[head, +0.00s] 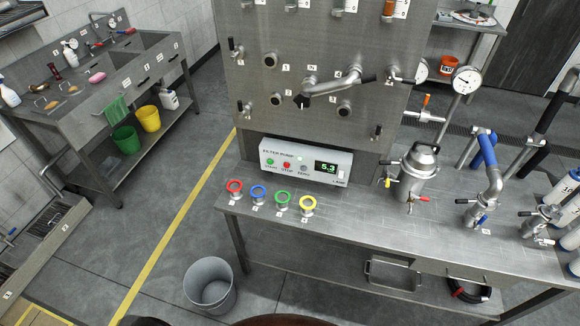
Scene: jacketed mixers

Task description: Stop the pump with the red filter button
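The filter pump control box (306,163) stands at the back of the steel bench in the head view, below the upright panel. Its front carries a green start button (270,161), a red stop button (287,165) and a grey button (303,168). Its lit display (327,167) reads 5.3 in green. A small green light shows near the box's top edge. Nothing covers the red button. Neither of my grippers shows in this view.
Red (234,187), blue (258,192), green (282,198) and yellow (307,204) rings stand along the bench's front left. A steel vessel (416,172) with valves stands right of the box. A grey bin (210,284) is on the floor.

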